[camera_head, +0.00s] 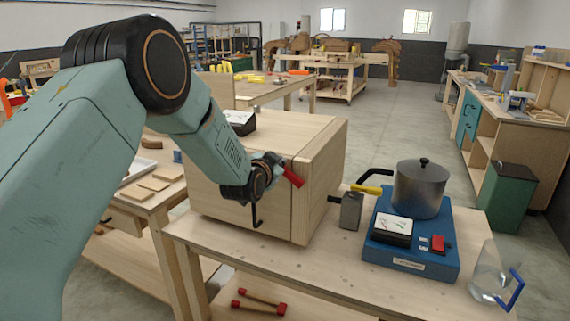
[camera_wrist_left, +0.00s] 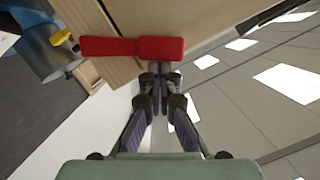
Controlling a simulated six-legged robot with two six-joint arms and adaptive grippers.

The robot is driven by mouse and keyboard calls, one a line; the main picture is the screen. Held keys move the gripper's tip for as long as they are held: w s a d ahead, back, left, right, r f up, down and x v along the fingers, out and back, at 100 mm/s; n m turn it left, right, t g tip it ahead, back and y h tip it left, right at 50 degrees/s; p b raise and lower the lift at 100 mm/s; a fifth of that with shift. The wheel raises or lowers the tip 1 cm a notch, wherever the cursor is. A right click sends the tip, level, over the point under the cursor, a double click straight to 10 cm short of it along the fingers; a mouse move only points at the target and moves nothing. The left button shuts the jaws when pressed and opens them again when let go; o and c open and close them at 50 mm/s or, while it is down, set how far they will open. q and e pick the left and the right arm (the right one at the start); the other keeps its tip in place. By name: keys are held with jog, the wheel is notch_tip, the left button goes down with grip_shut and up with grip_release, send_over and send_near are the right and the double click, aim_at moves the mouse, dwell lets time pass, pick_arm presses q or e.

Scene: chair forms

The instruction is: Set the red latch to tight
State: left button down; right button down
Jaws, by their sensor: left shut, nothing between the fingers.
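The red latch (camera_head: 292,174) is a flat red bar at the front edge of a wooden box (camera_head: 322,185) on the workbench. In the head view it tilts down to the right. In the left wrist view the latch (camera_wrist_left: 130,47) lies across the picture, just beyond my fingertips. My left gripper (camera_head: 278,161) is shut and empty, right beside the latch's upper end. In the left wrist view its fingers (camera_wrist_left: 156,72) meet at the latch's wider end; I cannot tell whether they touch it. My right gripper is in neither view.
A black handle (camera_head: 257,216) hangs on the box's side. To the right on the bench (camera_head: 290,262) are a small grey metal block (camera_head: 351,210), a blue hotplate (camera_head: 410,262) with a metal pot (camera_head: 419,190), and a clear jug (camera_head: 490,278) near the edge.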

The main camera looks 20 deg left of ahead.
pick_arm(q)
jog(key=shift+w+a+f+n+h+b, duration=0.1)
jog(key=shift+a+f+n+h+b, duration=0.2)
jog(key=shift+a+f+n+b, duration=0.4)
jog(key=shift+a+f+n+h+b, duration=0.3)
jog(key=shift+a+f+n+b, duration=0.15)
jog(key=shift+f, duration=0.45)
jog(key=shift+a+f, duration=0.15)
jog(key=shift+f, duration=0.1)
notch_tip(320, 180, up, 5)
jog(key=p, duration=0.3)
jog(key=v, duration=0.9)
jog(key=shift+s+a+b, duration=0.2)
jog(key=shift+s+b, duration=0.2)
jog(key=shift+s, duration=0.05)
jog(key=shift+w+f, duration=0.15)
